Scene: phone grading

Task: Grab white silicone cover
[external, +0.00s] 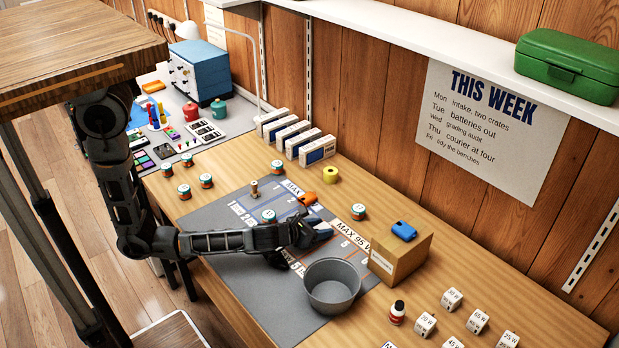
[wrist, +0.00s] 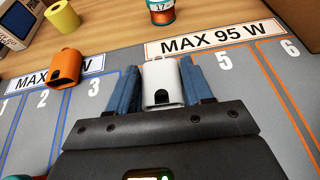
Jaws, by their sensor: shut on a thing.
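The white silicone cover (wrist: 161,82) is between the two blue finger pads of my gripper (wrist: 160,88) in the wrist view. It has a dark slot at its near end. The pads touch it on both sides, so my gripper is shut on it. Whether it rests on the mat or is lifted, I cannot tell. In the external view my gripper (external: 310,232) is over the grey mat (external: 225,217), just behind the grey bowl, and the cover is mostly hidden by the fingers there.
An orange cover (external: 307,199) lies left of my gripper. A grey bowl (external: 332,287) stands close in front. A cardboard box (external: 400,258) with a blue cover (external: 404,231) on top is to the right.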

